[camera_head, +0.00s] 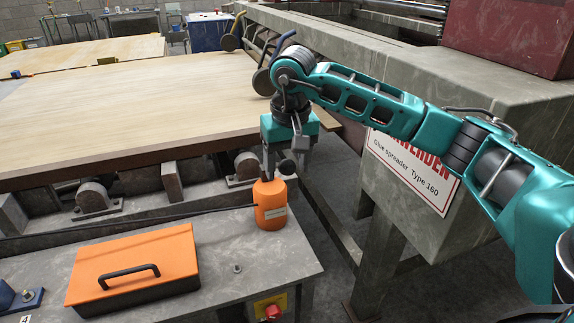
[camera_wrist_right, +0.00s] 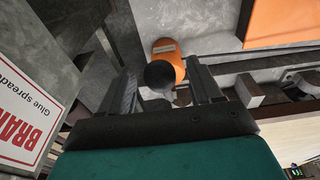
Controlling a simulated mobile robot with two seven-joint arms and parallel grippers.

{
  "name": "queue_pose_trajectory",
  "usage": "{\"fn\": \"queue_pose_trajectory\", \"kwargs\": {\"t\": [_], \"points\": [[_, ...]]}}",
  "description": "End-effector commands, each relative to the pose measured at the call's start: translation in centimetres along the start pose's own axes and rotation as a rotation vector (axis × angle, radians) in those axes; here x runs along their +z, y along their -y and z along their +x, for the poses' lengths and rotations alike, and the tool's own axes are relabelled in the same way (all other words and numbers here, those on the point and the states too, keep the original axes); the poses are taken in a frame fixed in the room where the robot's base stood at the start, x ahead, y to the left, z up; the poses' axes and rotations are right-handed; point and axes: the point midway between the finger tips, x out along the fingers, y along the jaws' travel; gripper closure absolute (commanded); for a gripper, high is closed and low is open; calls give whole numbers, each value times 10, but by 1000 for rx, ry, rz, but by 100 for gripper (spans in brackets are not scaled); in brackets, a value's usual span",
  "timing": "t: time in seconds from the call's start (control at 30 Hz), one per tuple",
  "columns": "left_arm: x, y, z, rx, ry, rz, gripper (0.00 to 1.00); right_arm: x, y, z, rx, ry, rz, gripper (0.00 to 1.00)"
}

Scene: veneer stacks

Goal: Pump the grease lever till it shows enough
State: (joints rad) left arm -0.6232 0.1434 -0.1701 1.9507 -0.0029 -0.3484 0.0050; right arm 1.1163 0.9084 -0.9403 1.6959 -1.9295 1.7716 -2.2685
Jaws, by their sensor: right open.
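An orange grease pot (camera_head: 270,207) with a small label stands at the back right corner of the grey machine top. Its lever ends in a round black knob (camera_head: 288,167) just above the pot; the rest of the lever is mostly hidden. My right gripper (camera_head: 285,163) points down over the pot, open, with its fingers around the knob. In the right wrist view the black knob (camera_wrist_right: 160,74) shows between the two spread fingers, with the orange pot (camera_wrist_right: 165,47) beyond it. I cannot tell whether a finger touches the knob. No level reading is legible. My left gripper is not in view.
An orange lidded box (camera_head: 135,268) with a black handle lies on the grey machine top (camera_head: 225,257). A red button (camera_head: 272,311) is on the front. A large veneer stack (camera_head: 130,105) lies behind. The glue spreader (camera_head: 400,225) stands close on the right under my arm.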

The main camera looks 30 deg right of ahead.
Motion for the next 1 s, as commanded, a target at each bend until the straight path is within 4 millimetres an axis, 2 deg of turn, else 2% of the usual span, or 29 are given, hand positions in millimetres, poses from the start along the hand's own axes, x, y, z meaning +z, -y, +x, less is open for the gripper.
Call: {"fn": "queue_pose_trajectory", "kwargs": {"t": [0.1,0.6,1.0], "points": [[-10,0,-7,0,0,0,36,-1,0,-16,0,-2,1,36],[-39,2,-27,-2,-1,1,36,0,0,-64,1,0,-1,36],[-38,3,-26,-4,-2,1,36,0,0,-64,0,0,0,36]]}}
